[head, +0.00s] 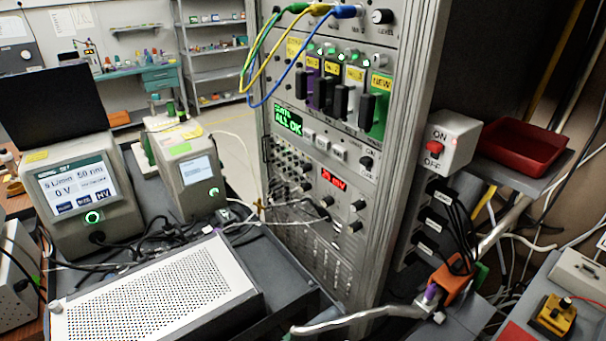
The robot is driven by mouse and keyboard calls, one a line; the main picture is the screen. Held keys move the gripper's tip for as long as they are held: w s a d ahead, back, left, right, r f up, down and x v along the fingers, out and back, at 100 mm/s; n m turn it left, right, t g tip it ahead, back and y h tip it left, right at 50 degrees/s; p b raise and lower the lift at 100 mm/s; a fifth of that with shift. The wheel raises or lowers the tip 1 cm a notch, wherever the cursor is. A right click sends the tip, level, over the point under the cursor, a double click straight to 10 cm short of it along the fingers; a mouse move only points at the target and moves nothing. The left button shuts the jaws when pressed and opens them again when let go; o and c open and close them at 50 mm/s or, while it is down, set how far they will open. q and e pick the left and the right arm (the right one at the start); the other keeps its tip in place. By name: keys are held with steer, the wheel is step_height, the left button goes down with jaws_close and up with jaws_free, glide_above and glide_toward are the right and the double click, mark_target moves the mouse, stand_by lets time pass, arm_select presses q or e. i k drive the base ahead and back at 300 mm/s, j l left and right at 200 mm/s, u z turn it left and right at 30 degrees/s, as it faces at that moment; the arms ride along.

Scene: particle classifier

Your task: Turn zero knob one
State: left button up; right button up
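A tall grey instrument rack (400,130) stands in the middle of the head view. Its lower module has a red lit display (333,179) with a few small black knobs around it, including an upper-right knob (357,204), a left knob (327,201) and a lower-right knob (355,227). A black level knob (382,16) is at the rack's top, and another black knob (366,163) is right of the green text screen (289,121). The labels are too small to tell which is zero knob one. Neither of my grippers is in view.
Green, yellow and blue cables (272,72) loop out from the rack's top. A perforated white box (160,290) and two screen instruments, one large (80,190) and one small (190,175), stand at left. A red-button switch box (443,143) and red tray (520,145) are right.

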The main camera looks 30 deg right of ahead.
mark_target(307, 167)
steer(key=z, duration=1.3)
